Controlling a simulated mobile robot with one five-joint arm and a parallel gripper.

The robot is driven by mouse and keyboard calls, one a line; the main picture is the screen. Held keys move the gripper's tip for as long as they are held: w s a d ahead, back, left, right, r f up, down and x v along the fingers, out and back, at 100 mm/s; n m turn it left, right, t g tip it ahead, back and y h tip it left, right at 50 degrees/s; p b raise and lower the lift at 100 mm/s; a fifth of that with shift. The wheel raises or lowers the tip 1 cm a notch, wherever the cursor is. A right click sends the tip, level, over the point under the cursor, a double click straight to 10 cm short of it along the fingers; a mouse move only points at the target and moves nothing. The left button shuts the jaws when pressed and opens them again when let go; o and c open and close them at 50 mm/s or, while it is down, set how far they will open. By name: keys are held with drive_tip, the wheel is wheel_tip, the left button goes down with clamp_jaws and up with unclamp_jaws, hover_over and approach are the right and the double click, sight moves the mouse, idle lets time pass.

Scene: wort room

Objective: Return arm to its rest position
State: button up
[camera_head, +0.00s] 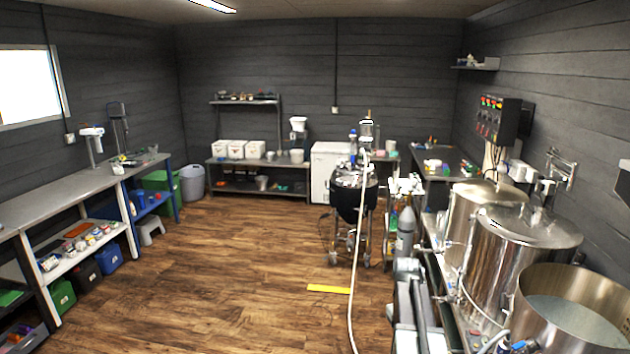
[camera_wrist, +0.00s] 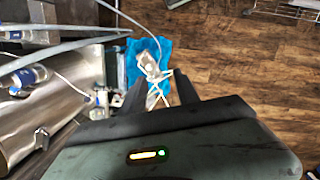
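My gripper (camera_wrist: 158,88) shows in the wrist view as two dark fingers spread apart with a clear gap. It looks open and empty. Beyond the fingertips a pale metallic fitting (camera_wrist: 150,65) lies over a blue cloth (camera_wrist: 148,48); how far it is from the fingers I cannot tell. In the head view I cannot make out the gripper clearly.
Steel vessels (camera_head: 515,240) and an open kettle (camera_head: 570,310) line the right side. A grey gas cylinder (camera_head: 406,232) and a dark wheeled vessel (camera_head: 354,197) with a pale hose stand left of them.

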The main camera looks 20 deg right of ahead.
drive_tip(key=a+n+t, duration=0.1)
drive_tip(key=a+n, duration=0.1)
drive_tip(key=a, duration=3.1)
wheel_tip(320, 180, down, 11)
drive_tip(key=b, duration=1)
drive_tip(key=shift+a+y, duration=0.2)
drive_tip(key=shift+y, duration=0.1)
drive_tip(key=shift+r, duration=0.15)
drive_tip(key=shift+s, duration=0.1)
